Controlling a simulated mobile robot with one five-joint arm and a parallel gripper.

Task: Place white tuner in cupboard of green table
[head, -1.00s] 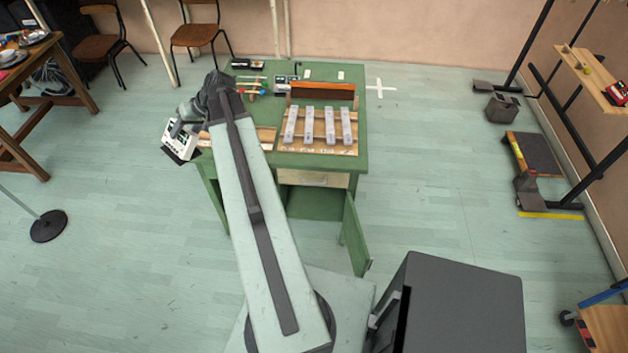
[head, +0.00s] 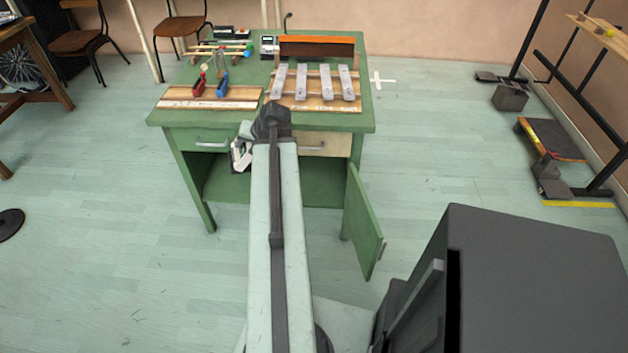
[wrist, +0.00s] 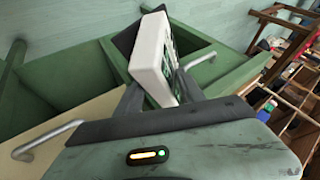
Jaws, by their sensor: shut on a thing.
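The white tuner (wrist: 152,58) is held tilted between the fingers of my gripper (wrist: 150,95) in the wrist view. In the head view only a small part of the tuner (head: 241,155) shows, left of my arm, and my arm hides the gripper's fingers. The green table (head: 355,122) stands ahead. Its cupboard (head: 232,184) is open below the drawers, with the green door (head: 363,222) swung out on the right. The tuner appears in front of the table, near the drawer level. My arm hides the middle of the cupboard opening.
A metallophone (head: 318,88) and another wooden board (head: 210,98) lie on the tabletop. Two drawers with metal handles (head: 212,144) sit above the cupboard. A dark cabinet (head: 530,290) stands at the front right.

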